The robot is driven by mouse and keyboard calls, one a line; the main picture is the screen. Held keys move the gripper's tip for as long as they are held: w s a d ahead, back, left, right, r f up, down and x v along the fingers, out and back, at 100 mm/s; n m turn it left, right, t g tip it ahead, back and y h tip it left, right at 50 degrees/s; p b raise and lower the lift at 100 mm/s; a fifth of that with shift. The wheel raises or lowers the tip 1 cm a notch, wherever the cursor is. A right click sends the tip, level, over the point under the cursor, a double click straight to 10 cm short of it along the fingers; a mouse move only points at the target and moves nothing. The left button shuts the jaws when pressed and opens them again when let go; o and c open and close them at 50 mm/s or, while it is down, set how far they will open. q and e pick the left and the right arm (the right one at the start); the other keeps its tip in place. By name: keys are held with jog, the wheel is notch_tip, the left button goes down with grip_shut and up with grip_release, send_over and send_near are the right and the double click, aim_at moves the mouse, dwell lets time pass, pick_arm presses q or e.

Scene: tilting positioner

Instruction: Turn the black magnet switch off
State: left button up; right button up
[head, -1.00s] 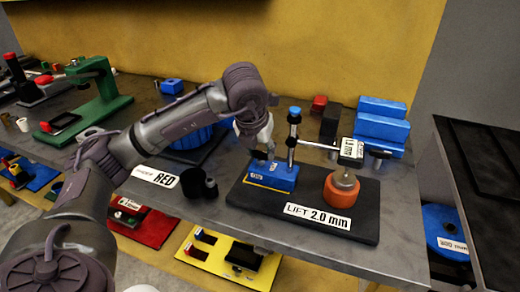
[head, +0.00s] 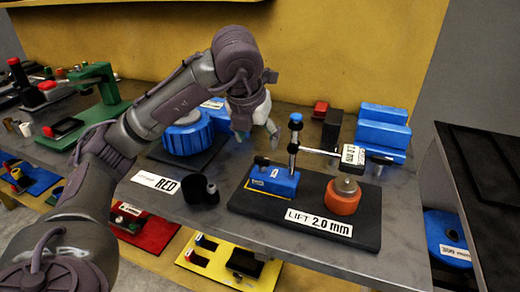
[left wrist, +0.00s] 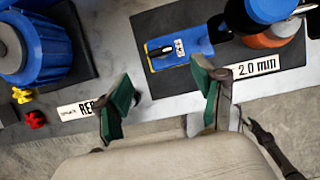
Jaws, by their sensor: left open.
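The blue magnet base (head: 273,181) stands on the dark plate with the "LIFT 2.0 mm" label, and a post rises from it. The black magnet switch (head: 261,161) is a small lever on the base. In the left wrist view the switch (left wrist: 163,50) lies on the blue base (left wrist: 190,42), beyond the fingers. My left gripper (head: 256,132) is above and behind the base, apart from the switch. In the left wrist view its green-tipped fingers (left wrist: 163,82) are spread and empty. My right gripper is not seen.
An orange cylinder (head: 342,198) stands right of the base under the post's side arm. A black cup holder (head: 201,191) sits to the left. A large blue round part (head: 184,138) is behind it. Blue stepped blocks (head: 382,130) stand at the back right.

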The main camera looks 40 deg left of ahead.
pick_arm(q)
jog(key=shift+v, duration=1.9)
